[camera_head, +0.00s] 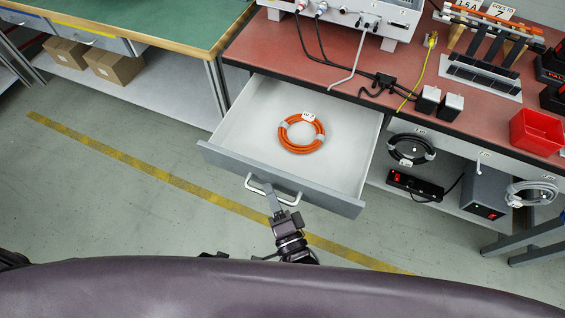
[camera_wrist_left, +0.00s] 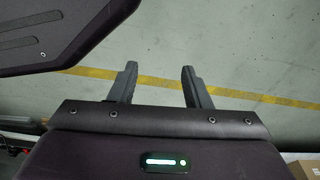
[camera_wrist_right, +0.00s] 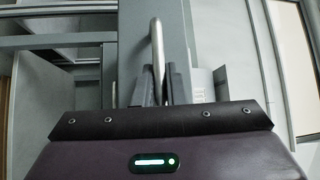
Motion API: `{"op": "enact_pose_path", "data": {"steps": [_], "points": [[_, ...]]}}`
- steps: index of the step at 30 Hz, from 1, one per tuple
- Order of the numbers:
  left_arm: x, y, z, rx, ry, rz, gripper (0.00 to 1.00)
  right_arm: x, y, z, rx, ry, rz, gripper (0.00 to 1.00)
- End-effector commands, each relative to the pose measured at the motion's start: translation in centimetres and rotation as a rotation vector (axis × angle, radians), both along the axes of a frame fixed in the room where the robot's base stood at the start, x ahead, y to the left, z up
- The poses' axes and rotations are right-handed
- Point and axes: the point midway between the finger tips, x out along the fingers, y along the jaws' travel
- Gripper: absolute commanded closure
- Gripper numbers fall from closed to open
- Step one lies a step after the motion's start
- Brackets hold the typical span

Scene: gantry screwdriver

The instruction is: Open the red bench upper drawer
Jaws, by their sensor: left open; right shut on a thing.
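The upper drawer (camera_head: 225,157) of the red bench (camera_head: 335,82) is pulled far out in the head view, with its inside showing. A coiled orange cable (camera_head: 301,134) with a white tag lies in it. My right gripper (camera_head: 270,198) is at the drawer's front handle (camera_head: 292,200) and shut on it. In the right wrist view the handle bar (camera_wrist_right: 157,55) runs between the fingers of the right gripper (camera_wrist_right: 162,88). My left gripper (camera_wrist_left: 158,82) is open and empty over the floor in the left wrist view. It is not clear in the head view.
A green bench (camera_head: 150,22) with cardboard boxes (camera_head: 115,66) below stands at the upper left. Right of the drawer, a lower shelf holds a power strip (camera_head: 415,185) and a grey box (camera_head: 485,193). The floor with a yellow line (camera_head: 140,163) is clear at the left.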

Motion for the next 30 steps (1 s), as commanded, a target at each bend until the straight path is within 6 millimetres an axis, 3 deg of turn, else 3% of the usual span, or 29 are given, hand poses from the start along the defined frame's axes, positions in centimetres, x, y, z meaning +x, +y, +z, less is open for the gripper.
{"op": "enact_pose_path", "data": {"steps": [6,12,29,30], "points": [[-2.3,0.4,-0.7,0.001,0.014,-0.003,0.56,-4.3,1.4,0.1,0.0,0.005,0.001,1.0],[-3.4,0.6,-1.1,0.003,0.02,-0.005,0.56,-6.4,2.1,0.0,-0.001,0.003,0.001,1.0],[-3.9,0.6,-1.4,0.002,0.023,-0.005,0.56,-7.2,2.3,-0.1,-0.001,0.0,0.0,1.0],[-3.9,0.6,-1.4,0.002,0.023,-0.005,0.56,-7.2,2.3,-0.1,-0.001,0.0,0.0,0.84]]}}
